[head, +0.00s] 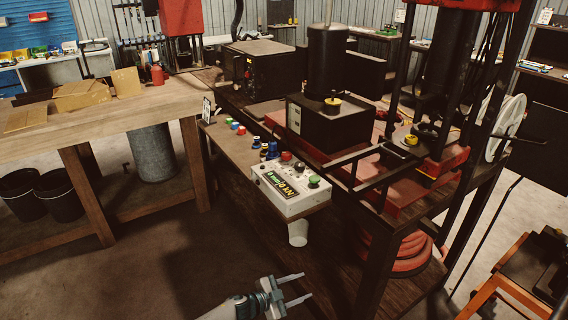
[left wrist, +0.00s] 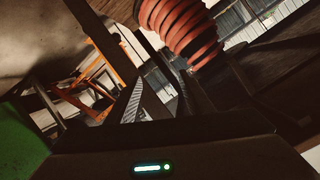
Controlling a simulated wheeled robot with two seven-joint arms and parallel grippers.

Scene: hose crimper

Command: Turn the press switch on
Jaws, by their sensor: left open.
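A white control box (head: 290,188) sits at the near end of a wooden shelf in the head view. It has a lit yellow-green display (head: 284,187), a green knob (head: 314,181), a red button (head: 286,156) and small dark controls on top. Which control is the press switch, I cannot tell. The red press (head: 415,185) stands to its right. My left gripper (head: 302,287) is open and empty, low in the picture, in front of and below the control box and apart from it. The left wrist view does not show the control box. My right gripper is not in view.
A wooden workbench (head: 110,117) with cardboard stands at the left. Coiled red hose (head: 405,250) lies under the press table and also shows in the left wrist view (left wrist: 180,30). An orange stand (head: 508,285) is at the right. The floor left of my gripper is clear.

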